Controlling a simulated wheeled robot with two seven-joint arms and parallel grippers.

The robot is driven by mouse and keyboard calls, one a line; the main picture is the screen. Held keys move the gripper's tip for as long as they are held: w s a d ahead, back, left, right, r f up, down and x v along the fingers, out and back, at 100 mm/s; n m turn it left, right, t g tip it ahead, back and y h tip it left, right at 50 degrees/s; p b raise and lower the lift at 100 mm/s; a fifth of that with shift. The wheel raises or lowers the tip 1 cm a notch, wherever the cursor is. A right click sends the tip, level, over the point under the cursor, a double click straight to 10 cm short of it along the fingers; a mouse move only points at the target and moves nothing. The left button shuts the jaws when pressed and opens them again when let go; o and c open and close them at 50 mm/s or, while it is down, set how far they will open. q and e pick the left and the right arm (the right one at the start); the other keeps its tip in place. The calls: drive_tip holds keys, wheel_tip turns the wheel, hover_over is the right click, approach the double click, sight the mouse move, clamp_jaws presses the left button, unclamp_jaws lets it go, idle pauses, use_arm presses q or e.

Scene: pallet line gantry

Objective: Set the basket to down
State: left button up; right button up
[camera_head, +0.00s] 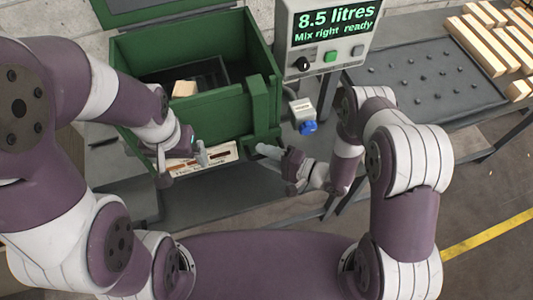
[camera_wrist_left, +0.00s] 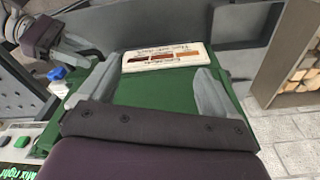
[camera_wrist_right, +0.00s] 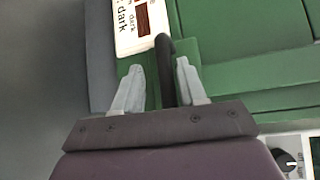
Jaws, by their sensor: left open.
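The green tank (camera_head: 180,45) stands open in front of me. Inside it is a dark basket (camera_head: 212,76), low in the tank, with a pale wooden block (camera_head: 185,88) at its near left. In the right wrist view a black lever (camera_wrist_right: 166,62) stands beside the tank's label plate (camera_wrist_right: 140,25). My right gripper (camera_wrist_right: 160,65) has its fingers on either side of the lever, with a visible gap on at least one side. It is at the tank's front right corner in the head view (camera_head: 280,155). My left gripper (camera_head: 182,157) is open and empty by the label plate.
A control box (camera_head: 325,35) behind right reads "8.5 litres, Mix right, ready". A blue-ended valve (camera_head: 307,127) sits beside the tank's right side. A grey bench (camera_head: 425,80) with several wooden bars (camera_head: 490,45) is at right.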

drive_tip(key=b+v, duration=0.2)
drive_tip(key=v, duration=1)
drive_tip(key=shift+d, duration=0.3)
drive_tip(key=shift+s+r, duration=0.1)
drive_tip(key=shift+s, duration=0.05)
